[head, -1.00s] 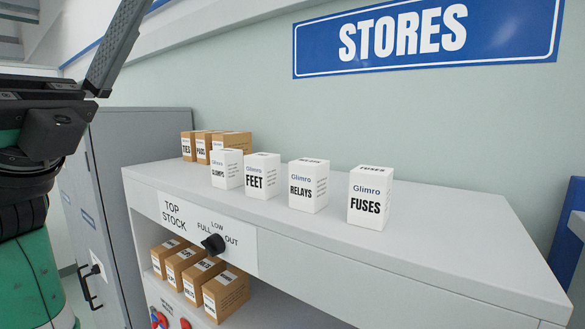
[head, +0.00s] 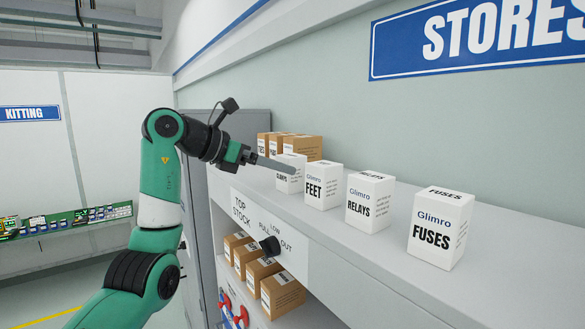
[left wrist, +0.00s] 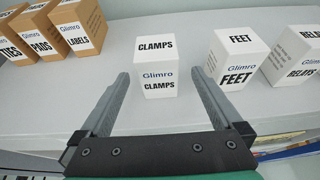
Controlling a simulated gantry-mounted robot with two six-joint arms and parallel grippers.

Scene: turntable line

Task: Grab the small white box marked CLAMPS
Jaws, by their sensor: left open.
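The small white CLAMPS box (head: 290,172) stands on the shelf top, left of the FEET box, partly hidden behind my left gripper in the head view. In the left wrist view the CLAMPS box (left wrist: 157,68) stands upright, just beyond and between the two fingertips. My left gripper (head: 278,164) is open, its fingers pointing at the box from the front, one on each side; it also shows in the left wrist view (left wrist: 162,80). Nothing is held. My right gripper is not in view.
The white FEET box (head: 323,180), RELAYS box (head: 369,200) and FUSES box (head: 439,228) stand in a row to the right. Brown boxes (head: 302,147) stand behind on the left. The shelf top before the row is clear.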

